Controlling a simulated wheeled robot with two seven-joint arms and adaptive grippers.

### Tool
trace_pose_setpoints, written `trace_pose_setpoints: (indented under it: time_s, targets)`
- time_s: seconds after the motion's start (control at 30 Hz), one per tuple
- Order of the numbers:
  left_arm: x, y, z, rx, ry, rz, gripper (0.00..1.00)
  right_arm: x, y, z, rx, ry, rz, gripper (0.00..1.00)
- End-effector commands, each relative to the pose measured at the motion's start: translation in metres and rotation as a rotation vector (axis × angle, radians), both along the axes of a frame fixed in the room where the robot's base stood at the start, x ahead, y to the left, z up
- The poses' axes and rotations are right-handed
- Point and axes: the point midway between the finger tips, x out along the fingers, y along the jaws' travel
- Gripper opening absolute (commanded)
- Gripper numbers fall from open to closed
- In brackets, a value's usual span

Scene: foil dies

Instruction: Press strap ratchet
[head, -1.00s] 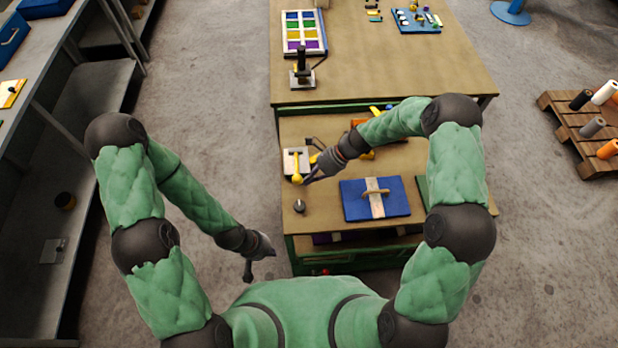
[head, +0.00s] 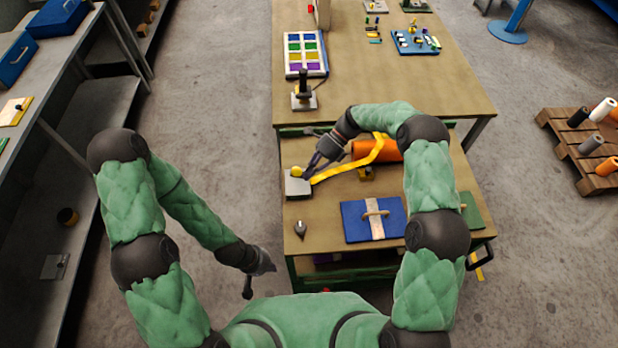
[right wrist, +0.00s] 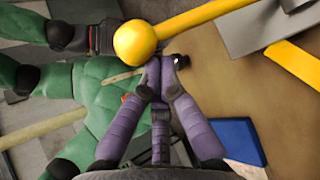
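The strap ratchet (head: 297,187) is a grey block near the left edge of the lower bench top. Its yellow lever ends in a round knob (head: 297,171), which appears at the block's far side in the head view. In the right wrist view the yellow knob (right wrist: 135,42) and its bar (right wrist: 205,17) look large and close. My right gripper (head: 311,172) is beside the knob; in the right wrist view its purple fingertips (right wrist: 160,65) are together just beside the knob, holding nothing visible. Contact is unclear. My left gripper (head: 254,285) hangs left of the bench, its fingers too small to judge.
A yellow strap (head: 347,167) runs from the ratchet over an orange roll (head: 376,151). A dark pointed weight (head: 300,229) and a blue board with a handle (head: 357,228) lie nearer. A black-handled device (head: 303,98) stands on the far table.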

Motion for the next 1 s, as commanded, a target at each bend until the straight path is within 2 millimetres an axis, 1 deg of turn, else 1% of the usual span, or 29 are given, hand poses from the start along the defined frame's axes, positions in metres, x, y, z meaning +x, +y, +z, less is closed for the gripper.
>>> trace_pose_setpoints:
  time_s: [0.2, 0.77, 0.87, 1.0]
  targets:
    - [0.0, 0.0, 0.0, 0.0, 0.0, 0.0, 0.0, 0.004, 0.001, 0.004, 0.001, -0.001, -0.001, 0.0]
    - [0.0, 0.0, 0.0, 0.0, 0.0, 0.0, 0.0, 0.005, 0.0, 0.005, 0.001, -0.001, -0.001, 0.0]
    - [0.0, 0.0, 0.0, 0.0, 0.0, 0.0, 0.0, 0.007, -0.004, 0.008, 0.001, -0.004, -0.002, 0.0]
    - [0.0, 0.0, 0.0, 0.0, 0.0, 0.0, 0.0, 0.016, -0.017, 0.018, 0.0, -0.004, -0.003, 0.0]
